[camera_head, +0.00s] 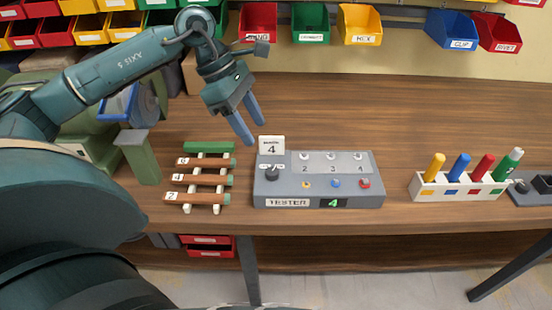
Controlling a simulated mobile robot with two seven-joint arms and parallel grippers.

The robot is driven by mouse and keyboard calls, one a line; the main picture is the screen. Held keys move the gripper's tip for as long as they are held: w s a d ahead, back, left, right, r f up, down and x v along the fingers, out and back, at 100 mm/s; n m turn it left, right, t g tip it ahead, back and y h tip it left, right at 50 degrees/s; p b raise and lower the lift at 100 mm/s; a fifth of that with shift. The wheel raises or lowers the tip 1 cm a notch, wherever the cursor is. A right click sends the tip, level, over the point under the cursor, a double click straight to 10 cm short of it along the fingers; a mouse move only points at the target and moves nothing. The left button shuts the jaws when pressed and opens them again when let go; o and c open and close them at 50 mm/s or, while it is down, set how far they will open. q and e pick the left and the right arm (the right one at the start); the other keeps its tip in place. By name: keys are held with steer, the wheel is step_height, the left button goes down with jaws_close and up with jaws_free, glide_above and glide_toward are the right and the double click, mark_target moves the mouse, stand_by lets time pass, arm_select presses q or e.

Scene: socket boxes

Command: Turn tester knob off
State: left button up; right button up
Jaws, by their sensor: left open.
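The grey tester (318,190) sits on the wooden bench in the middle of the head view. Its black knob (272,173) is at the left of its top, just below a small white card (271,145) reading 4. A row of sockets marked 2, 3 and 4 runs along its back, and its front display shows a green 4. My left gripper (247,125) is open and empty, with blue fingers pointing down, above and behind the knob and apart from it. The knob's exact setting is too small to tell. My right gripper is not in view.
A rack of numbered brown rods (200,180) stands left of the tester. A white holder (458,187) with coloured markers stands to the right, beside a small dark device (532,188). Labelled bins line the back. The bench between tester and holder is clear.

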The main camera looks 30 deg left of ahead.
mark_target(271, 171)
arm_select(q)
steer(key=shift+y, duration=0.5)
steer(key=x, duration=0.4)
steer(key=a+x, duration=0.1)
steer(key=x, duration=0.3)
steer(key=p+x, duration=0.1)
steer(key=x, duration=0.3)
steer(key=shift+w+a+f, duration=0.15)
steer(key=shift+f, duration=0.1)
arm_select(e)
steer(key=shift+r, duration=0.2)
arm_select(q)
steer(key=c, duration=1)
